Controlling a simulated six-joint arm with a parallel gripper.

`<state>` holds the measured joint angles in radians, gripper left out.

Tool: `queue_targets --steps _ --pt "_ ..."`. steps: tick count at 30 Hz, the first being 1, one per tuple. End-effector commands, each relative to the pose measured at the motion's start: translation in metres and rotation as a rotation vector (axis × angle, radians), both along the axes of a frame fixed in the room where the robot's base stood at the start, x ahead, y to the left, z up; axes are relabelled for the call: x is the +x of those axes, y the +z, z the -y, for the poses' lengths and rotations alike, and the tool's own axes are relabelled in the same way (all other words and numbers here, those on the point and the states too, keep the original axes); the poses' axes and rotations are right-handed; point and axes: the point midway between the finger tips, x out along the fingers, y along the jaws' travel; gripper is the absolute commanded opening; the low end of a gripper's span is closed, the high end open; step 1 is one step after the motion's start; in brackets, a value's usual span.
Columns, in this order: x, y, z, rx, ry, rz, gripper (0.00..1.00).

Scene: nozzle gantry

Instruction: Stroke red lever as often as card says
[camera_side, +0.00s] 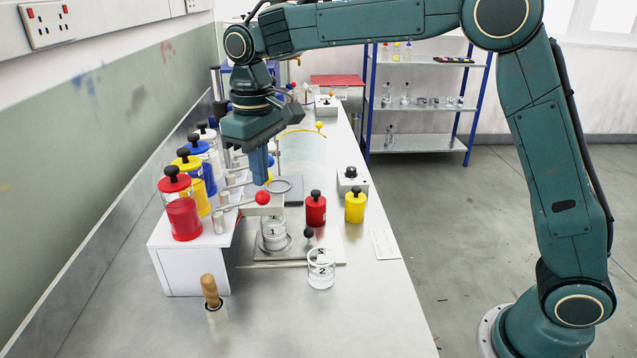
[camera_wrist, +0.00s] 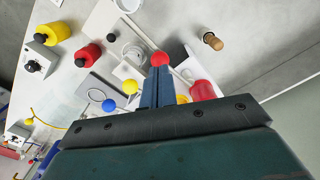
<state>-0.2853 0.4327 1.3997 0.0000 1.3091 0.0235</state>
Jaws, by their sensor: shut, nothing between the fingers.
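The red lever's ball (camera_side: 263,198) sticks out from the front of the white dispenser stand (camera_side: 190,270), beside the red bottle (camera_side: 183,215). In the wrist view the red ball (camera_wrist: 159,58) shows right at my fingertips. My gripper (camera_side: 260,183) is shut and empty, pointing down just above and behind the red ball; I cannot tell whether it touches. Its fingers also show in the wrist view (camera_wrist: 157,76). A white card (camera_side: 384,244) lies on the bench at the right; its writing is too small to read. Beaker 1 (camera_side: 274,235) stands on a grey plate below the lever.
Beaker 2 (camera_side: 321,270) stands in front of the plate. Small red (camera_side: 316,211) and yellow (camera_side: 355,207) bottles stand to the right. A wooden-handled tool (camera_side: 212,295) is at the front left. Yellow (camera_wrist: 129,87) and blue (camera_wrist: 109,105) lever balls are near my fingers.

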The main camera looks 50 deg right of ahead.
Motion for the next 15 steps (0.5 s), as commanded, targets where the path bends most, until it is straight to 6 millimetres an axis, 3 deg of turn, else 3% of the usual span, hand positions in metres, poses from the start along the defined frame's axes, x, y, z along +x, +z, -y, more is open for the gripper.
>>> queue_targets --steps 15 --pt "0.0002 -0.0079 -0.0001 0.0 0.0 -0.001 0.0"
